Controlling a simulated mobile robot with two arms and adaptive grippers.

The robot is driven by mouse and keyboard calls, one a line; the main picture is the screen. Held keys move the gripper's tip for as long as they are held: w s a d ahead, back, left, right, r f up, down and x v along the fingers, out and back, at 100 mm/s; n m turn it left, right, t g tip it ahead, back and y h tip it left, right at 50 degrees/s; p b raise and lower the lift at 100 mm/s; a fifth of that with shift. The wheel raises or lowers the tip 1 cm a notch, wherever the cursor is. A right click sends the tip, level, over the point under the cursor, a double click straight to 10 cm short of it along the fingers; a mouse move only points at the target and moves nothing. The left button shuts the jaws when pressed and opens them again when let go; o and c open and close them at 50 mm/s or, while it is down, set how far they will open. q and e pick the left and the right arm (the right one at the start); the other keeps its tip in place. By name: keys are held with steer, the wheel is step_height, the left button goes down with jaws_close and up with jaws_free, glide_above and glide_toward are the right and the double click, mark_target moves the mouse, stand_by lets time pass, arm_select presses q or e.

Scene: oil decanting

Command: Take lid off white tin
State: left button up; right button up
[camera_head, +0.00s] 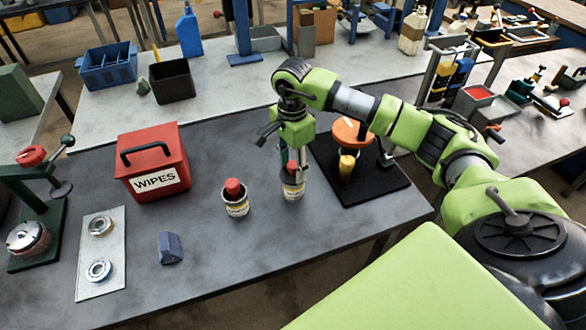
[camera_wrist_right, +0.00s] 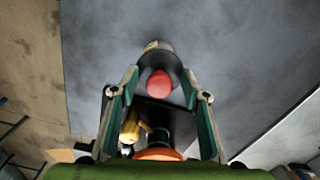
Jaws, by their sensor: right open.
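Two small white tins with red tops and yellowish labels stand on the dark bench in the head view. One white tin (camera_head: 293,190) is under my right gripper (camera_head: 290,160); its red top (camera_head: 292,167) is partly hidden by the fingers. The other white tin (camera_head: 236,207) stands to its left with a red top (camera_head: 233,187). In the right wrist view my gripper (camera_wrist_right: 160,75) is open, with a finger on either side of the red top (camera_wrist_right: 159,83). I cannot tell whether the fingers touch it. My left gripper is not in view.
A black mat (camera_head: 370,190) with a round orange-topped item (camera_head: 350,131) and a yellow piece (camera_head: 346,168) lies close to the right. A red wipes box (camera_head: 152,165), a blue block (camera_head: 170,247) and a metal plate (camera_head: 100,275) are left.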

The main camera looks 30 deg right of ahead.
steer(key=c, duration=1)
